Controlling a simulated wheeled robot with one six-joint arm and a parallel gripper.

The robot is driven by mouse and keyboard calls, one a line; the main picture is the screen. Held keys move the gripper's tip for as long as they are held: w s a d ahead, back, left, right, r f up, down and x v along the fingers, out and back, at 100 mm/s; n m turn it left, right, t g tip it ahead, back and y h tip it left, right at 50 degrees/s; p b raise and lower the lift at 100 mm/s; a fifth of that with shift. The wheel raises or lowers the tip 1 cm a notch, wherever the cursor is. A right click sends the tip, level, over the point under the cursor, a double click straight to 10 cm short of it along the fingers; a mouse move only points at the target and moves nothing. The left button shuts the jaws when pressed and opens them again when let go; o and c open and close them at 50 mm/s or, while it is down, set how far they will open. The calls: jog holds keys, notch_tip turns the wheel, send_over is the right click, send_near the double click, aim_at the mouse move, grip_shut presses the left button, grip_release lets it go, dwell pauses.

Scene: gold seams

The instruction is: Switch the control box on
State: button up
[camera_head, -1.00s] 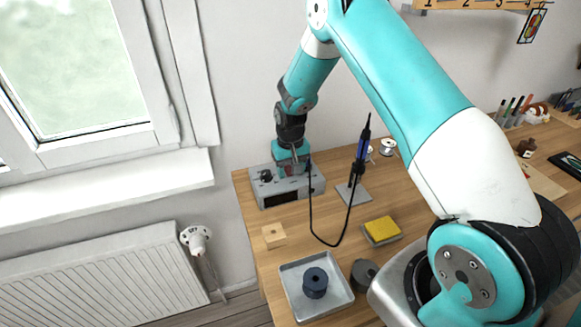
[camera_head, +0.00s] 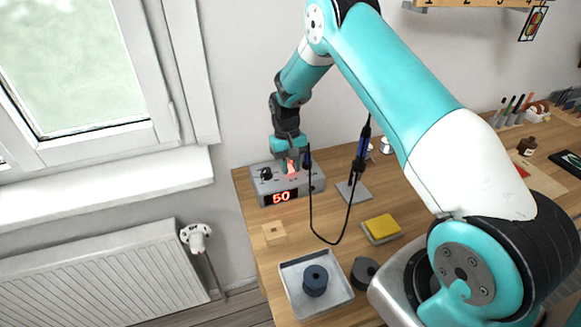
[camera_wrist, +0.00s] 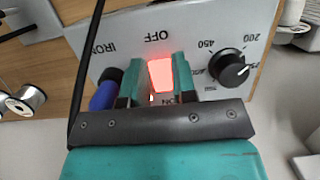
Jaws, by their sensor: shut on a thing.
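The grey control box (camera_head: 314,187) stands at the back left of the desk. Its front display (camera_head: 281,198) shows a red 50. In the wrist view the box's panel (camera_wrist: 200,22) has a rocker switch (camera_wrist: 160,76) glowing red between the OFF and ON labels. My gripper (camera_wrist: 158,72) has one teal finger on each side of the switch and is shut on it. In the head view my gripper (camera_head: 292,158) points down onto the top of the box. The ON label is partly hidden behind my gripper.
A black dial (camera_wrist: 230,70) sits beside the switch. A soldering iron (camera_head: 363,145) stands in its holder right of the box, its black cable looping across the desk. A yellow sponge (camera_head: 382,228) and a metal tray (camera_head: 330,302) lie nearer.

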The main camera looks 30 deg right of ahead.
jog(key=shift+w+g, duration=0.2)
jog(key=shift+g, duration=0.6)
jog(key=o, duration=0.9)
jog(key=shift+r+b, duration=0.15)
jog(key=shift+b, duration=0.15)
jog(key=b+v, duration=0.1)
jog(key=v, duration=0.5)
jog(key=b+v, duration=0.2)
jog(key=v, duration=0.4)
jog(key=shift+d, duration=0.25)
jog(key=shift+s, duration=0.1)
